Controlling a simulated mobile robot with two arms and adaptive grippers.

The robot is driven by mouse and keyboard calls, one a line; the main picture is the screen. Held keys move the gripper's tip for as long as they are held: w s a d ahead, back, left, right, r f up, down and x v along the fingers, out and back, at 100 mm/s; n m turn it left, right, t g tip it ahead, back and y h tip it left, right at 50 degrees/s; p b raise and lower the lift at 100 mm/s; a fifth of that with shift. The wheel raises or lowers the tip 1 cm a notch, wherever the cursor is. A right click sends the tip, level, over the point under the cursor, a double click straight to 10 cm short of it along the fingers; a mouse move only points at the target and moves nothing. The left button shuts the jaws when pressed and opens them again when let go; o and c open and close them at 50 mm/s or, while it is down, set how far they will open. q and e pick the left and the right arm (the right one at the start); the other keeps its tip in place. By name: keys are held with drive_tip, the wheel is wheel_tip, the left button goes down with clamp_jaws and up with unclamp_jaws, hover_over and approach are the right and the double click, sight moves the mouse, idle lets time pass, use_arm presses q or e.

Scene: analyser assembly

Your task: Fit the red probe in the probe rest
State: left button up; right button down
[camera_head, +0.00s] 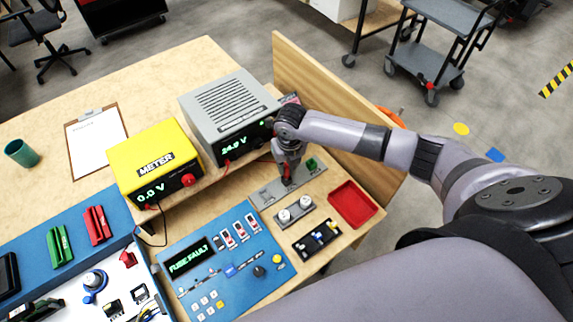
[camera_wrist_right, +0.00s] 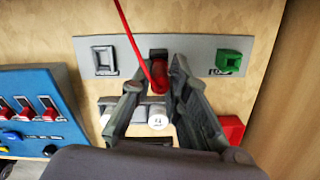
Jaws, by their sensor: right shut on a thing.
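My right gripper (camera_head: 287,158) reaches over the right side of the bench, pointing down at a grey plate (camera_head: 259,199). It is shut on the red probe (camera_head: 287,172). In the right wrist view the red probe (camera_wrist_right: 158,72) stands between the fingers (camera_wrist_right: 157,86), with its red cable running up and left. The grey plate (camera_wrist_right: 197,45) there carries a square grey frame at left, a dark fitting in the middle, and a green block (camera_wrist_right: 229,60) at right. The probe overlaps the middle fitting; whether it touches is hidden. The plate looks like the probe rest. My left gripper is not in view.
The grey power supply (camera_head: 220,105) and yellow meter (camera_head: 150,155) stand left of the gripper. A wooden panel (camera_head: 325,90) rises behind. A red tray (camera_head: 352,204), a knob block (camera_head: 294,212) and a blue panel (camera_head: 220,262) lie in front. A clipboard (camera_head: 95,140) lies far left.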

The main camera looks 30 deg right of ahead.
drive_tip(key=shift+f, duration=0.6)
idle(0.6)
drive_tip(key=c, duration=1.5)
unclamp_jaws()
drive_tip(key=shift+o, duration=0.4)
drive_tip(key=o, duration=0.3)
drive_tip(key=shift+r, duration=0.1)
wheel_tip(320, 180, up, 7)
drive_tip(key=p, duration=0.6)
